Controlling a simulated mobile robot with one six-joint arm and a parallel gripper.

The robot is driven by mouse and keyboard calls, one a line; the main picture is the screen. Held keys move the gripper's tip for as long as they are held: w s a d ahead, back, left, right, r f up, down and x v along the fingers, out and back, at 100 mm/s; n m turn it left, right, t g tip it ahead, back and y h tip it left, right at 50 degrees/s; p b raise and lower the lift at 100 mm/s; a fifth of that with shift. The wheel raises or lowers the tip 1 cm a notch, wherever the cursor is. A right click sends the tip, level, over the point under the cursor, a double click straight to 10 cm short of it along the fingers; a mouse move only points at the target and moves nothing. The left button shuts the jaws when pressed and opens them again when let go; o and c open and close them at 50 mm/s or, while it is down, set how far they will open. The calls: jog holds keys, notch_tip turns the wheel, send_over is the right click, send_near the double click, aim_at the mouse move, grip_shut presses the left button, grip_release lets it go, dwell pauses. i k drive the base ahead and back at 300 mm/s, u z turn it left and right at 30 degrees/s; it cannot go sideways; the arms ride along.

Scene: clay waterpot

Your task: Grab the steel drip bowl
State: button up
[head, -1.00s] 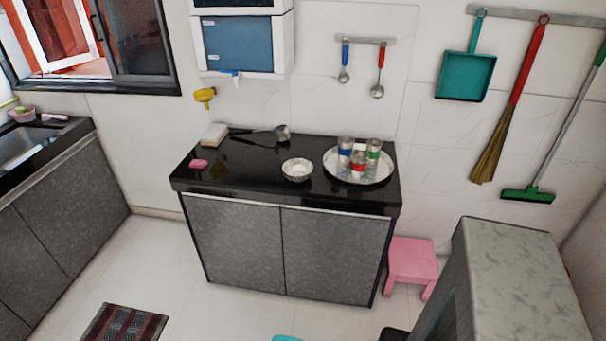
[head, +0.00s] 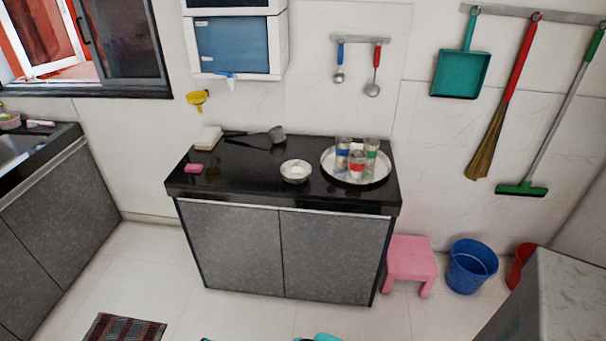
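The steel drip bowl (head: 296,171) is a small, round, shiny bowl. It stands upright on the black countertop (head: 235,181), near the middle of its front part. Its rim is clear on all sides, and it sits left of a round steel tray (head: 337,175), apart from it.
Several glasses stand on the tray. A pink soap (head: 194,168), a white block (head: 208,137) and a dark long-handled ladle (head: 262,138) lie on the counter. A pink stool (head: 411,262) and a blue bucket (head: 471,266) stand right of the cabinet. A grey-topped unit (head: 566,300) fills the lower right.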

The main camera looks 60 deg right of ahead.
aim_at(294, 172)
jog(key=u, duration=0.05)
jog(key=i, duration=1)
jog(key=z, duration=0.1)
